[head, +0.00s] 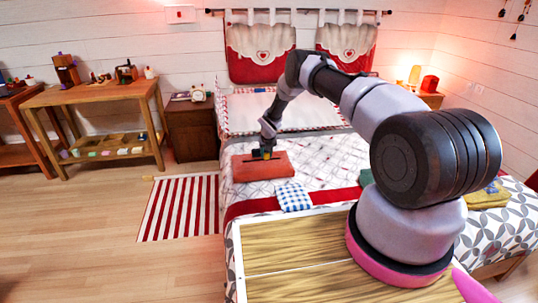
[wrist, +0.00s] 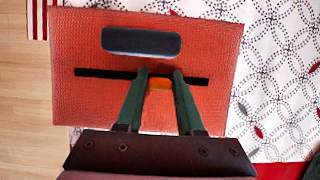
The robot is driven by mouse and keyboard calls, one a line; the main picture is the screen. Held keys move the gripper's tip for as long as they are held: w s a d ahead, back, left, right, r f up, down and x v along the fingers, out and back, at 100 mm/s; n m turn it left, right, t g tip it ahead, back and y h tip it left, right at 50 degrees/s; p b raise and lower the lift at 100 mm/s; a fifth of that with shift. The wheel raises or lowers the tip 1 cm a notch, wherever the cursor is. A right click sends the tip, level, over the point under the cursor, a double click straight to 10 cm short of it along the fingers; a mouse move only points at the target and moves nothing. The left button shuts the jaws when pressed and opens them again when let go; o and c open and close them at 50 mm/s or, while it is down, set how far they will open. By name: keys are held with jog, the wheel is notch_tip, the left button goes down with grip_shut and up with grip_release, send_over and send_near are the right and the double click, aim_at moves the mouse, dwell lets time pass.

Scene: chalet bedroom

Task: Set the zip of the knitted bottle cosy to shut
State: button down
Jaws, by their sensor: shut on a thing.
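The knitted bottle cosy (head: 250,172) is a flat orange-red rectangle lying on the bed. It fills much of the wrist view (wrist: 225,45). A straight dark zip line (wrist: 105,73) runs across it, with a dark rounded patch (wrist: 140,41) beyond. My gripper (head: 266,157) is over the cosy. In the wrist view its two green fingers (wrist: 160,76) straddle the zip line, right of its middle, shut on a small orange zip pull (wrist: 160,85). Dark line shows on both sides of the fingers; I cannot tell which stretch is open. The fingers hide the slider.
A blue checked cloth (head: 294,197) lies on the bed just in front of the cosy. A green item (head: 366,177) and an olive folded item (head: 488,195) lie farther right. The patterned bed cover around the cosy is mostly clear.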

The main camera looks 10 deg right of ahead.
jog(key=a, duration=1.1)
jog(key=shift+a, duration=0.1)
jog(key=c, duration=0.5)
grip_release()
jog(key=shift+a, duration=0.1)
jog(key=shift+r, duration=0.1)
jog(key=v, duration=1)
jog(key=shift+s+r, duration=0.25)
